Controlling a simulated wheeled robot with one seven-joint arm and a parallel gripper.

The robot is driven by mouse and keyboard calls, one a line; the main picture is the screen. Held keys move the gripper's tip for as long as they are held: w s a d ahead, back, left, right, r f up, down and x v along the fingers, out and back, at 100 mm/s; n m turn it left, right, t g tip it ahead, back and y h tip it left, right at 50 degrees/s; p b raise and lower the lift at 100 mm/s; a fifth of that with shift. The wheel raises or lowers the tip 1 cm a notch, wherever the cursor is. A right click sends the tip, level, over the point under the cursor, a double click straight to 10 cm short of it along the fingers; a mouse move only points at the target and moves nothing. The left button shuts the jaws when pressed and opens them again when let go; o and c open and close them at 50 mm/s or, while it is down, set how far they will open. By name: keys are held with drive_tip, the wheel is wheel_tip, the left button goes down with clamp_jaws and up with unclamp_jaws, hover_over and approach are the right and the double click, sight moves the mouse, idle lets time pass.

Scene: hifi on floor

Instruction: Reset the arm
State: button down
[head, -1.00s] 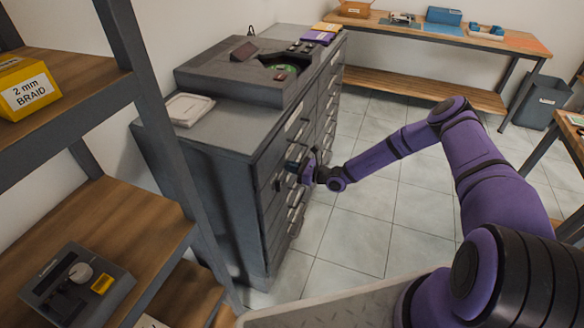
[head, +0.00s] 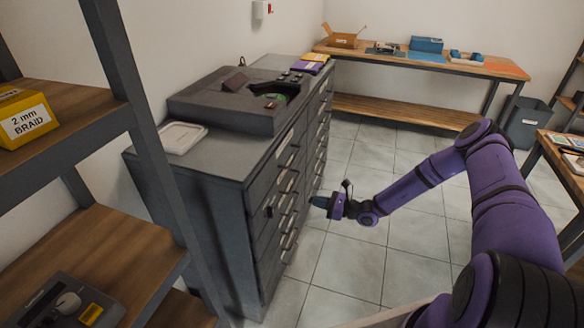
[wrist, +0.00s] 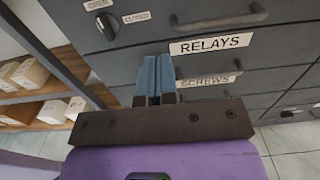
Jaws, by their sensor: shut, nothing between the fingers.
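My gripper (head: 318,201) is at the end of my purple arm, to the right of the grey drawer cabinet (head: 222,200). In the head view a gap of floor shows between its tips and the drawer handles. In the wrist view its blue fingers (wrist: 153,80) are together with nothing between them. They point at the cabinet front, where drawers labelled RELAYS (wrist: 211,44) and SCREWS (wrist: 208,81) show. Those drawers look closed.
A shelf rack (head: 130,100) with a yellow box (head: 25,118) stands at the left. A workbench (head: 420,62) runs along the back wall, with a grey bin (head: 524,124) at its right. Another table (head: 560,165) is at the right edge. Tiled floor between is clear.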

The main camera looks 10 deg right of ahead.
drive_tip(key=s+a+r+n+g+h, duration=0.1)
drive_tip(key=s+r+n+g+h, duration=0.4)
drive_tip(key=r, duration=0.7)
drive_tip(key=s+a+r+n+g, duration=0.15)
drive_tip(key=s+r+n, duration=0.25)
drive_tip(key=r+n, duration=0.55)
drive_tip(key=s+r+n+g+h, duration=0.3)
drive_tip(key=s+r+n+g, duration=0.15)
drive_tip(key=r, duration=1.05)
drive_tip(key=s+d+r+n+t+h, duration=0.2)
drive_tip(key=s+r+n+t+h, duration=0.1)
drive_tip(key=s+r, duration=0.6)
drive_tip(key=s+d+r+n+t+h, duration=0.2)
drive_tip(key=s+r, duration=0.7)
drive_tip(key=s, duration=0.7)
drive_tip(key=shift+d+r+n+t+h, duration=0.15)
drive_tip(key=shift+d+n+t+h, duration=0.35)
drive_tip(key=shift+h, duration=0.5)
drive_tip(key=shift+s, duration=0.1)
